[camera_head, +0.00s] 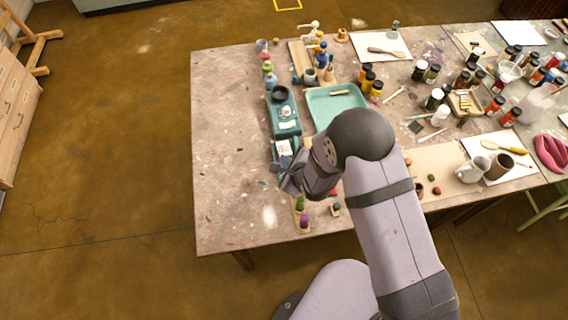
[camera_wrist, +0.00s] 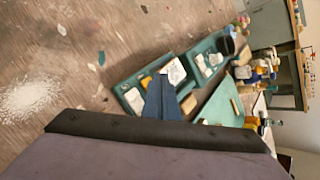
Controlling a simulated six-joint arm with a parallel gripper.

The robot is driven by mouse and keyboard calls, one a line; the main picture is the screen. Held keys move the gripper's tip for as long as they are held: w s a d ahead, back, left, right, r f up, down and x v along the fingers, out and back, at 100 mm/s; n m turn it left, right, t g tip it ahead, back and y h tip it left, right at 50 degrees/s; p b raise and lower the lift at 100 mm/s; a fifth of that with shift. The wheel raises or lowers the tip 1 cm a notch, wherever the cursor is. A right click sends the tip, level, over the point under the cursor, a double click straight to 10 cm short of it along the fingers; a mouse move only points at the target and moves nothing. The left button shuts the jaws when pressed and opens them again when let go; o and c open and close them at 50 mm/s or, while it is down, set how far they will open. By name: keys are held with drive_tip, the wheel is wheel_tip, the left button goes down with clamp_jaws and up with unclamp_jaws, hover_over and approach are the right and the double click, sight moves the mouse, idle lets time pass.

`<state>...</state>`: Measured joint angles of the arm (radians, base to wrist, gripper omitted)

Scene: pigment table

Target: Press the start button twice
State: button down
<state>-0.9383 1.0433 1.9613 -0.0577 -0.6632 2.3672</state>
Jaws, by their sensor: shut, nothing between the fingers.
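I cannot clearly make out a start button in either view. A small teal unit (camera_head: 296,131) with white parts and a dark round bowl (camera_head: 279,94) stands on the table. It also shows in the wrist view (camera_wrist: 193,56). Nearer me is a second teal holder (camera_head: 271,153) with a white piece (camera_head: 284,147) in it. It also shows in the wrist view (camera_wrist: 120,89), holding white and yellow pieces. My gripper (camera_head: 283,181) is shut and empty beside this nearer holder's near end. In the wrist view its blue fingers (camera_wrist: 161,101) hide part of that holder.
A teal tray (camera_head: 320,118) lies right of the unit. Paint jars and bottles crowd the table's right side. Small coloured pieces, such as a purple one (camera_head: 304,221), lie near the front edge. The table's left part (camera_head: 225,140) is mostly clear.

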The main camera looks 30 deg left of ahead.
drive_tip(key=shift+f, duration=0.15)
drive_tip(key=shift+f+b, duration=0.3)
drive_tip(key=shift+b, duration=0.2)
drive_tip(key=shift+f+b, duration=0.45)
idle(0.8)
drive_tip(key=shift+r, duration=0.1)
idle(0.3)
drive_tip(key=shift+r+p, duration=0.65)
drive_tip(key=shift+r, duration=0.15)
drive_tip(key=shift+r, duration=0.1)
drive_tip(key=shift+r+p, duration=1.8)
drive_tip(key=shift+r, duration=0.6)
